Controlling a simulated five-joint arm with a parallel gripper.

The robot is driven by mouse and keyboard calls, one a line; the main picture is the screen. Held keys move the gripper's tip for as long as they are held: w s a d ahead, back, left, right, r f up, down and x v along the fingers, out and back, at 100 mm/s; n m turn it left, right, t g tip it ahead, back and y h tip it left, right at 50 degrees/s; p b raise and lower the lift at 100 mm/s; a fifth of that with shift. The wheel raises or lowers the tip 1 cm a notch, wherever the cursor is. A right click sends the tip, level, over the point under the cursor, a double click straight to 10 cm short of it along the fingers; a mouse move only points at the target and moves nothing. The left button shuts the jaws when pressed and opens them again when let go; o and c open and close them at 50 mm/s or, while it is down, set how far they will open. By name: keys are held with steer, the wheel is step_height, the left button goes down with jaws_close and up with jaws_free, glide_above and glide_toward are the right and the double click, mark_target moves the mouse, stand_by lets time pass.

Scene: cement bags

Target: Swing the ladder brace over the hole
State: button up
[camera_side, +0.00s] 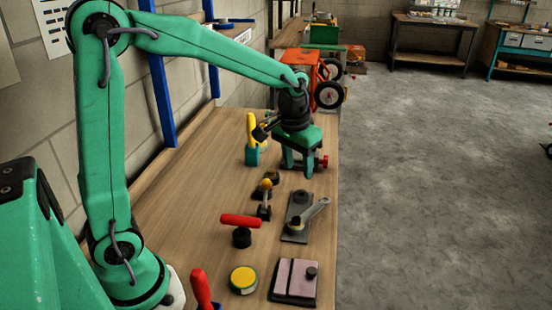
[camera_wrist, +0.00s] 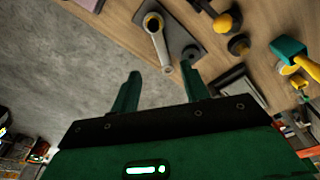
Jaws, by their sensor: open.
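The ladder brace (camera_side: 312,211) is a silver lever on a dark grey plate (camera_side: 296,236) on the bench. In the wrist view the brace (camera_wrist: 160,45) runs from a ringed pivot on the plate (camera_wrist: 180,28), and its free end juts past the plate's edge. A dark round spot (camera_wrist: 190,52), which looks like the hole, lies on the plate beside the brace; the brace does not cover it. My gripper (camera_side: 299,165) is open and empty, behind the plate in the side view. In the wrist view the brace's free end appears just beyond the gap between my fingers (camera_wrist: 160,84), apart from them.
A red-handled tool (camera_side: 240,222), a yellow disc (camera_side: 243,279), a pink block (camera_side: 296,278) and a yellow-knobbed lever (camera_side: 265,188) stand around the plate. A yellow and teal item (camera_side: 252,140) stands near my gripper. The bench edge drops to open floor at right.

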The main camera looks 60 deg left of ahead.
steer(key=g, duration=0.2)
glide_above(312, 211)
step_height(312, 211, down, 8)
steer(key=shift+n, duration=0.3)
steer(key=shift+f, duration=0.15)
steer(key=shift+f, duration=3.85)
jaws_close()
